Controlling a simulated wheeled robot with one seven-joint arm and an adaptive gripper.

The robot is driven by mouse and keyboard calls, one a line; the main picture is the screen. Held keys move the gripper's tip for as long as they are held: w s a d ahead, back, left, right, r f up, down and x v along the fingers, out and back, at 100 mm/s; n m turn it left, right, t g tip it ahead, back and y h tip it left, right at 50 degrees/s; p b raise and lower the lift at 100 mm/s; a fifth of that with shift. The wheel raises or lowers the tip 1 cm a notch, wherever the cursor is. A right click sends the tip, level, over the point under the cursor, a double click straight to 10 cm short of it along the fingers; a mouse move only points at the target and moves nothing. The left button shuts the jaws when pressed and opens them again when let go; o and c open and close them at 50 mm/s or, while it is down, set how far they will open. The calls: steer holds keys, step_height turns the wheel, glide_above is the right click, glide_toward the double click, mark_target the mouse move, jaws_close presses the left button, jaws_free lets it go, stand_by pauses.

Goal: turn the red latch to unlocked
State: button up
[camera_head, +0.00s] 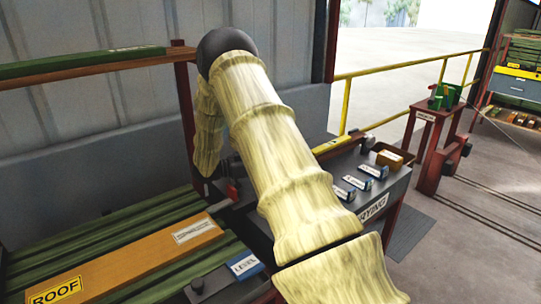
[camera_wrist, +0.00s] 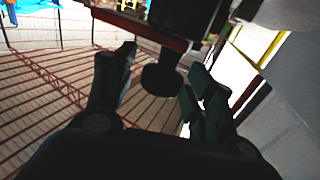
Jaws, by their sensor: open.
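A small red piece (camera_head: 233,192), which looks like the red latch, shows beside my arm in the head view, at the end of a grey bar (camera_head: 219,206). Its turned position cannot be read. In the wrist view my gripper (camera_wrist: 162,62) is open, with its dark fingers apart. A dark rounded knob (camera_wrist: 160,82) appears between the fingers, below a dark red bar (camera_wrist: 138,27) and a black block. I cannot tell whether the fingers touch the knob. In the head view my arm hides the gripper and much of the equipment around the latch.
An orange board marked ROOF (camera_head: 130,268) lies on green ribbed panels (camera_head: 40,245) at left. Several small labelled boxes and a brown bin (camera_head: 392,158) sit on a dark bench right of my arm. A yellow railing (camera_head: 410,64) and a red stand (camera_head: 436,112) are farther right.

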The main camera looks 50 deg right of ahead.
step_height(320, 180, up, 10)
stand_by(0.6)
stand_by(0.5)
